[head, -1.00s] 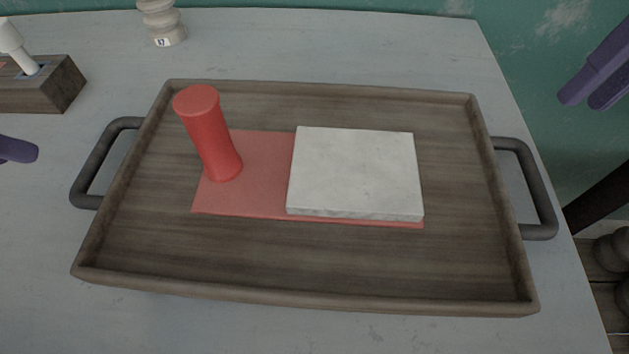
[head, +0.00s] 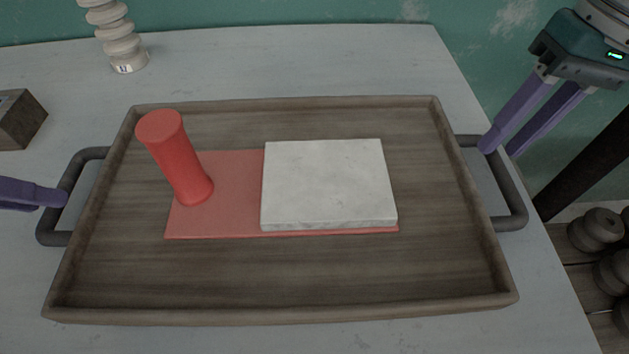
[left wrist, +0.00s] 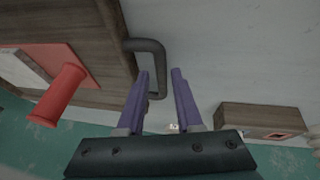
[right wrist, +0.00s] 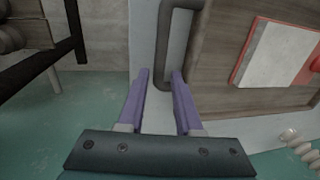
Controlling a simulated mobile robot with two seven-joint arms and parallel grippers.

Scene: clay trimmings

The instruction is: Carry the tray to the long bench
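The dark wooden tray (head: 300,310) lies on a pale table and carries a red mat (head: 232,220), a leaning red cylinder (head: 178,160) and a white slab (head: 328,182). My left gripper (head: 62,197) is open at the tray's left handle (head: 54,239); in the left wrist view this handle (left wrist: 150,45) shows between the open fingertips (left wrist: 160,72). My right gripper (head: 498,150) is open, its fingers pointing down at the right handle (head: 512,195); in the right wrist view this handle (right wrist: 164,45) shows between the fingertips (right wrist: 160,72). Contact cannot be told.
A ribbed pale post (head: 120,45) stands behind the tray at the back left. A wooden block (head: 18,118) sits at the left edge. The table's right edge runs close beside the right handle. Dark rounded objects (head: 598,232) sit on slats beyond it.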

